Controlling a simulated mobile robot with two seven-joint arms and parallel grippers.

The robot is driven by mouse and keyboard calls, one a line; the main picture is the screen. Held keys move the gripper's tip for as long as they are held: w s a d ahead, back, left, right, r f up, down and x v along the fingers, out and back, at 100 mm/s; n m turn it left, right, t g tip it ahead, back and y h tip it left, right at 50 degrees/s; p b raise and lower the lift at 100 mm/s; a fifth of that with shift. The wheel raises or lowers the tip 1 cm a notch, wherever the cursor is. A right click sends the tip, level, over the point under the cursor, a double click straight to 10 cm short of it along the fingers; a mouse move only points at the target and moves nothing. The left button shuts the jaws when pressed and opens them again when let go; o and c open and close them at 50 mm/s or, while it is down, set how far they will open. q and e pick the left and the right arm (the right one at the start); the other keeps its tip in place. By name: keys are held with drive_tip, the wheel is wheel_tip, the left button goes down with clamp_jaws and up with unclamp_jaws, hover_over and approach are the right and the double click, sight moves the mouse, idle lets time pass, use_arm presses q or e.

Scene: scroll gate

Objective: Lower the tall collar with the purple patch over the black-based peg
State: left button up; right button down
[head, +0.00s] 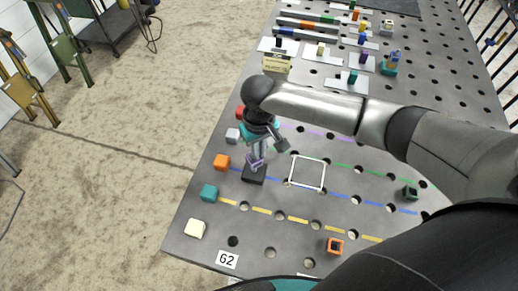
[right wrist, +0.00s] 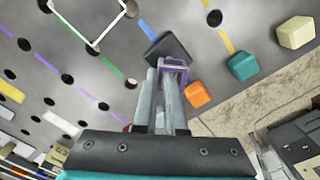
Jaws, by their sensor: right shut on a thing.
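My right gripper (head: 258,158) reaches down near the table's left edge and is shut on a purple collar (head: 256,163). In the right wrist view the collar (right wrist: 174,67) shows as a small purple frame between the fingertips (right wrist: 168,76). A flat black base (head: 254,175) lies directly below and beside it, also in the right wrist view (right wrist: 166,46). The peg on this base is hidden by the collar and fingers. I cannot tell whether the collar is around the peg or just above it. My left gripper is not in view.
Orange (head: 221,162), teal (head: 209,193) and cream (head: 194,228) blocks stand along the left edge of the perforated grey table (head: 290,225). A white square outline (head: 307,173) lies right of the base.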

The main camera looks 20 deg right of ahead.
drive_tip(key=shift+f, duration=0.45)
drive_tip(key=shift+s+f, duration=0.35)
drive_tip(key=shift+f, duration=0.1)
drive_tip(key=c, duration=0.9)
unclamp_jaws()
drive_tip(key=r, duration=0.5)
drive_tip(key=r+p, duration=0.1)
drive_tip(key=r, duration=1)
drive_tip(key=shift+w+d+r+p, duration=0.15)
drive_tip(key=shift+w+d+p, duration=0.05)
drive_tip(key=shift+w+p, duration=0.1)
